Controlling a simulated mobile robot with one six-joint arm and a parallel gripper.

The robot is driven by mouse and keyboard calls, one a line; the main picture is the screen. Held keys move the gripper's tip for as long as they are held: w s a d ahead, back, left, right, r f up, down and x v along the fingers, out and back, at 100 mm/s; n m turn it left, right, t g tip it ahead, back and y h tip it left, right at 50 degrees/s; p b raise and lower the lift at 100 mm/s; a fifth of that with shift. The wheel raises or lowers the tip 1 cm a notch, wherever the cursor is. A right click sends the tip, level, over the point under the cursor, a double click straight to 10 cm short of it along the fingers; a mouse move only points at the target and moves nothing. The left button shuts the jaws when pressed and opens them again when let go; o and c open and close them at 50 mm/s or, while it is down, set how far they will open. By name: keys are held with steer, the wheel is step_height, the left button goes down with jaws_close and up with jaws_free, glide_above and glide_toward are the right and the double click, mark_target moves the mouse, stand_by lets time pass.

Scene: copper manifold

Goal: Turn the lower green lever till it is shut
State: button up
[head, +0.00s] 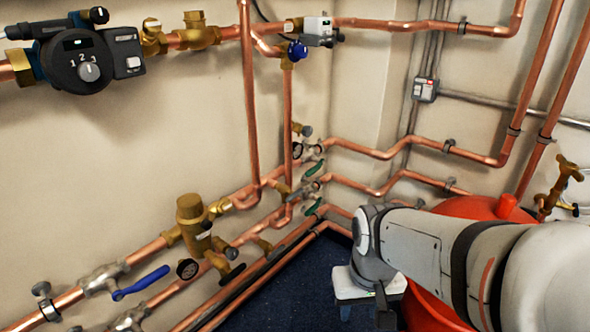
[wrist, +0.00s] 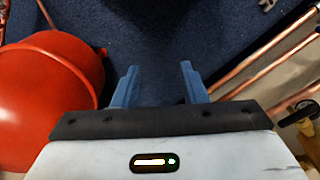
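The lower green lever (head: 314,207) is small in the head view, on a valve at the corner end of the wall pipes, slanting up to the right. Another green lever (head: 313,169) sits above it on a higher pipe. My gripper (wrist: 158,80) is open in the wrist view, its two blue fingers apart with only blue floor between them. In the head view my gripper is low, in front of and to the right of the levers, clear of both. Neither green lever can be made out in the wrist view.
A red tank (head: 465,207) stands right of the levers, partly behind my arm; it also fills the left of the wrist view (wrist: 45,85). Copper pipes (wrist: 265,62) run along the right there. A blue-handled valve (head: 140,283) is at lower left. Blue floor (head: 290,285) is open between.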

steer(key=w+f+n+t+p, duration=0.1)
steer(key=w+f+n+t, duration=0.1)
steer(key=w, duration=0.8)
steer(key=w+f+n+t, duration=0.1)
steer(key=w+n+t, duration=0.15)
steer(key=w, duration=0.65)
steer(key=n+t+p, duration=0.2)
steer(key=n+t, duration=0.5)
steer(key=t, duration=0.2)
glide_toward(311, 208)
steer(key=w+f+n+t, duration=0.1)
steer(key=w, duration=0.2)
steer(key=w+f+n+t+b, duration=0.1)
steer(key=w+n+t, duration=0.1)
steer(key=w, duration=0.1)
steer(key=w+f+n+t+b, duration=0.1)
steer(key=w+f+n+t, duration=0.1)
steer(key=w, duration=0.1)
steer(key=shift+w+f, duration=0.1)
steer(key=shift+w, duration=0.05)
jaws_close()
